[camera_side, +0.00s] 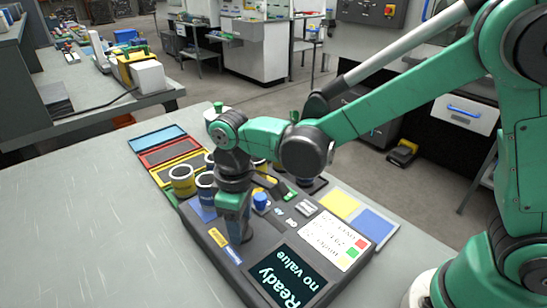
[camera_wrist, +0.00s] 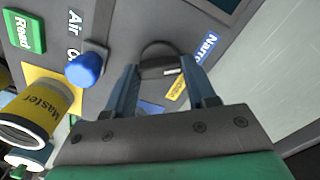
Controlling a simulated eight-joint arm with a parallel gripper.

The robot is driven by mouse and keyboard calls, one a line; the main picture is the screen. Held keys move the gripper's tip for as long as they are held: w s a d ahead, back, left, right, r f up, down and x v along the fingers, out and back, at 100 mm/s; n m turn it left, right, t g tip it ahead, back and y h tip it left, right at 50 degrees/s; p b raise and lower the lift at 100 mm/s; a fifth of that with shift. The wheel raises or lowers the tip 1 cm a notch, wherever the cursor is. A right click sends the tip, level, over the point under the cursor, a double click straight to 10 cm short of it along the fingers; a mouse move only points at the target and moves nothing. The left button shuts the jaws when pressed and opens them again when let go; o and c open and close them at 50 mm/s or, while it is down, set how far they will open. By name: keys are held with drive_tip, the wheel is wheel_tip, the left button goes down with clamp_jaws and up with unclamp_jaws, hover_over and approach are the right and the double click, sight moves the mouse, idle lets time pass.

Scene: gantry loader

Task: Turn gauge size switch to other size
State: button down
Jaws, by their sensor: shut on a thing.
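The gauge size switch (camera_wrist: 158,57) is a dark round knob with a short white mark on the grey panel, seen in the wrist view. My gripper (camera_wrist: 160,72) has one finger on each side of it and is shut on it. A yellow label (camera_wrist: 177,90) and a blue label reading "Narro..." (camera_wrist: 207,49) lie beside the knob. The white mark is on the side toward these labels; its exact aim is hard to tell. In the side view my gripper (camera_side: 240,238) points down at the panel (camera_side: 208,256) and hides the knob.
The screen (camera_side: 286,278) reads "Ready no value". A blue knob (camera_wrist: 85,68) and green button (camera_wrist: 25,32) are near the gripper. Yellow and blue ring gauges (camera_side: 182,180) stand behind it. A white card (camera_side: 332,240) lies right. The table at left (camera_side: 90,240) is clear.

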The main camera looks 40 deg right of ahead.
idle(0.4)
drive_tip(key=shift+c, duration=1.4)
unclamp_jaws()
drive_tip(key=shift+r, duration=0.1)
drive_tip(key=shift+r, duration=2.75)
drive_tip(key=s+d+r+m+t, duration=0.1)
drive_tip(key=s+d+m+t, duration=0.1)
drive_tip(key=d, duration=0.5)
drive_tip(key=s+d+r+m+t, duration=0.1)
drive_tip(key=s+d+m+t, duration=0.2)
drive_tip(key=d+m+t, duration=0.2)
drive_tip(key=shift+s+d+r, duration=0.2)
drive_tip(key=shift+d+r, duration=0.05)
drive_tip(key=shift+d, duration=0.65)
